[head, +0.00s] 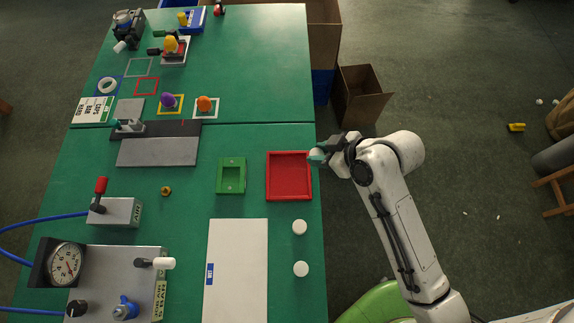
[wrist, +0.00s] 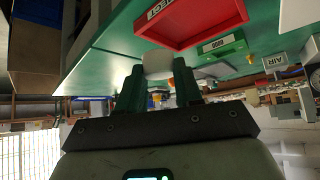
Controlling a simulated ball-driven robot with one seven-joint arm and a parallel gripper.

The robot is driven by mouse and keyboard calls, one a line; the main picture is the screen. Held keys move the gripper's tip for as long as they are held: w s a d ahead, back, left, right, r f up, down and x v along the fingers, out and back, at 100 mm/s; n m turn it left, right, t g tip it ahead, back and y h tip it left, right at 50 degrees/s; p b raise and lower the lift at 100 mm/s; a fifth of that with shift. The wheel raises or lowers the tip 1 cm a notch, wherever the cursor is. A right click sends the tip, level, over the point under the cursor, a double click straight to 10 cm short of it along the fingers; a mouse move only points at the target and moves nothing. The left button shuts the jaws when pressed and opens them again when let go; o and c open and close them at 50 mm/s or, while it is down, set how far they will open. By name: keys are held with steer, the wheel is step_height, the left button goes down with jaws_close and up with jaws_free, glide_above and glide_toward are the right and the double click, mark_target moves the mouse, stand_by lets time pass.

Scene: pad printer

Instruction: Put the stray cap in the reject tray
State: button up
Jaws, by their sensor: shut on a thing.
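The red reject tray (head: 289,196) lies on the green table by its right edge and looks empty. My gripper (head: 317,156) is just off the tray's upper right corner, about over the table's edge. In the wrist view my gripper (wrist: 158,78) has its two dark green fingers shut on a white round cap (wrist: 158,64). The cap (head: 315,154) is small and partly hidden by the fingers in the head view. Its height above the table is hard to tell.
Two white caps (head: 300,227) stand below the tray, beside a white board (head: 237,270). A green fixture (head: 231,175) is left of the tray. An open cardboard box (head: 360,95) stands on the floor beyond the table's right edge.

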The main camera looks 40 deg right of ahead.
steer(key=s+r+n+g+y+b, duration=0.2)
steer(key=s+r+n+y, duration=0.3)
steer(key=s, duration=0.4)
steer(key=w+a+f+b, duration=0.1)
steer(key=w+a+f, duration=0.1)
steer(key=w, duration=0.1)
steer(key=w+a+f+n+b, duration=0.1)
steer(key=w+a+f+b, duration=0.1)
steer(key=w+f, duration=0.1)
steer(key=w+a+f+n+g+h+b, duration=0.1)
steer(key=w+a+f, duration=0.1)
steer(key=w, duration=0.3)
steer(key=shift+w+f, duration=0.15)
steer(key=shift+f, duration=0.45)
steer(key=shift+w+f, duration=0.1)
steer(key=shift+f, duration=0.1)
steer(key=shift+w+a+f, duration=0.1)
steer(key=shift+w+f, duration=0.1)
steer(key=shift+f, duration=1.6)
steer(key=shift+f, duration=0.1)
steer(key=o, duration=1)
